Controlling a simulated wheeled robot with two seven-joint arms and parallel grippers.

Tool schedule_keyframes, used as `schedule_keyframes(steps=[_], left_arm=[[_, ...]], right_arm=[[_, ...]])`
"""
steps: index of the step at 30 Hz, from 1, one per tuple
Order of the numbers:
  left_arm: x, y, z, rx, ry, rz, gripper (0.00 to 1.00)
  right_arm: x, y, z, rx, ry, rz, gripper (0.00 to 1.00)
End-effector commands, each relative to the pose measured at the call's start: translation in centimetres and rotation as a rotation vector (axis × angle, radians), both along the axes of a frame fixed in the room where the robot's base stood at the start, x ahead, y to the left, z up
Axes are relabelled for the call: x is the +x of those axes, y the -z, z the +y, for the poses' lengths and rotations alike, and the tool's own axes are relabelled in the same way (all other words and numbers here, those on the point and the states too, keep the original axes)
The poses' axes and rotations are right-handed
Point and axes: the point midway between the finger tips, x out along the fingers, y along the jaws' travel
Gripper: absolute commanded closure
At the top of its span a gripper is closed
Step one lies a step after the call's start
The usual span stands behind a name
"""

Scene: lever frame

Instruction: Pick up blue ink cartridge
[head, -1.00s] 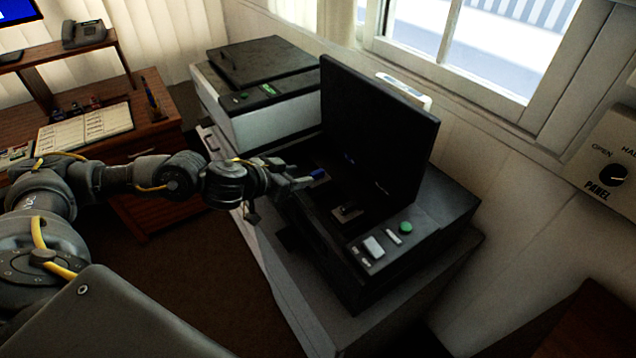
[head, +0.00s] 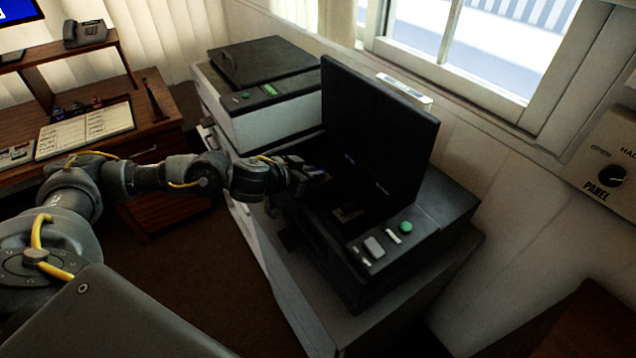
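My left gripper (head: 308,174) reaches into the left side of the open black printer (head: 420,255), under its raised lid (head: 378,130). A small dark bluish patch (head: 321,177) shows at its fingertips and seems to be the blue ink cartridge. It is mostly hidden and dim, so I cannot tell whether the fingers are closed on it. A small pale part (head: 348,211) shows inside the printer, nearer the front. My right gripper is not in view.
A second printer (head: 265,85), with its lid down, stands behind on the same grey stand (head: 270,262). A wooden desk (head: 160,125) with papers is at the left. A wall panel with a dial (head: 612,175) is at the right. The raised lid borders the gripper's right.

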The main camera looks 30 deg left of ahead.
Motion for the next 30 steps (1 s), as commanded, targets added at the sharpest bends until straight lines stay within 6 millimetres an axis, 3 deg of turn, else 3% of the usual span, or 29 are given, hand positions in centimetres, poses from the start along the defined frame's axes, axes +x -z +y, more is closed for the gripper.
schedule_keyframes(steps=[3,17,25,30], left_arm=[[0.0,0.0,0.0,0.000,0.000,0.000,1.00],[0.0,-0.4,0.1,-0.001,-0.001,-0.001,1.00],[0.1,-3.9,0.1,-0.002,-0.003,-0.009,1.00],[-2.4,-6.9,1.3,0.001,-0.002,-0.007,1.00]], right_arm=[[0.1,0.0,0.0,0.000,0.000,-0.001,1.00],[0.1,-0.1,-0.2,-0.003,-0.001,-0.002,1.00],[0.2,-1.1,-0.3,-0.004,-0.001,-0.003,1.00],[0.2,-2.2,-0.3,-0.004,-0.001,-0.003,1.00]])
